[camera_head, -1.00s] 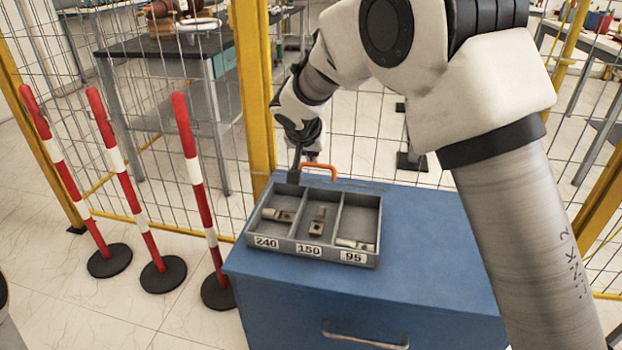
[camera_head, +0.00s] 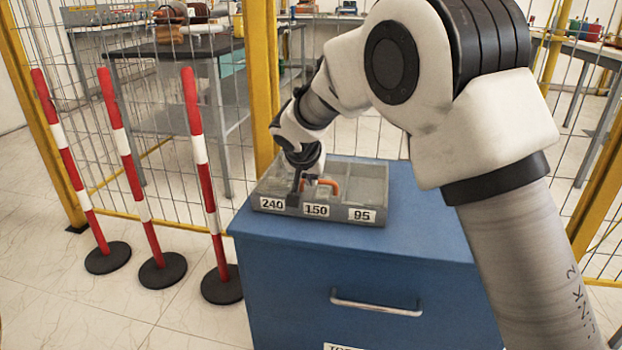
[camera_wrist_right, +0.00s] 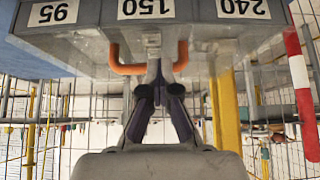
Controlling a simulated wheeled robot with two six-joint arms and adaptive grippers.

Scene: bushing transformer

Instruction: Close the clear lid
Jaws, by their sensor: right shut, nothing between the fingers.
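The grey tray (camera_head: 381,217) with labels 240, 150 and 95 stands on the blue cabinet. Its clear lid (camera_head: 362,187) lies over the compartments, which look hazy through it. I cannot tell whether it sits fully flush. The lid's orange handle (camera_head: 329,184) is near the front edge, behind the 150 label; it also shows in the wrist view (camera_wrist_right: 127,68). My right gripper (camera_head: 298,183) is shut and empty, reaching down at the handle. In the wrist view its fingertips (camera_wrist_right: 154,74) are between the handle's two ends. My left gripper is out of view.
The blue cabinet (camera_head: 420,255) has free top surface to the tray's right and a drawer handle (camera_head: 376,306) in front. Red-and-white posts (camera_head: 203,165) stand at left. A wire fence with a yellow post (camera_head: 261,80) rises behind.

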